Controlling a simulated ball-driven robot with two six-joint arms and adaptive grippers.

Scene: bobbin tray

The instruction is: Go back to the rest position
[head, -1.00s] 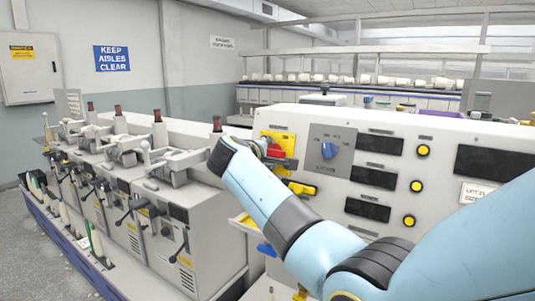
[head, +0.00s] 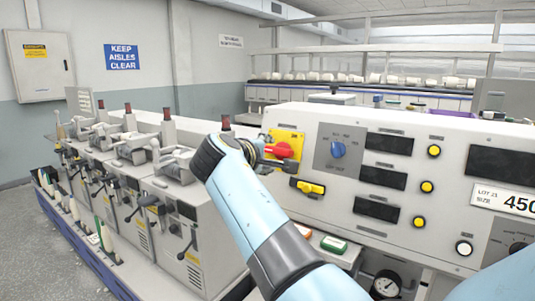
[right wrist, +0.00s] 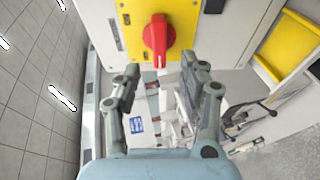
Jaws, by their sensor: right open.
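My right gripper (head: 262,155) is in front of the white control panel (head: 318,228), its arm coming in from the bottom right of the head view. In the right wrist view the right gripper (right wrist: 158,70) is open, with nothing between its fingers. A red rotary knob (head: 283,150) on a yellow plate (head: 292,138) is just beyond the fingertips. In the right wrist view the red knob (right wrist: 156,40) stands upright, apart from both fingers. In the head view the gripper partly covers the plate. My left gripper is not in view.
A yellow knob (head: 310,188), a blue dial (head: 338,150) and several yellow buttons are on the panel close to the arm. A row of grey winding units (head: 180,215) stands to the left. The floor (head: 55,225) at far left is clear.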

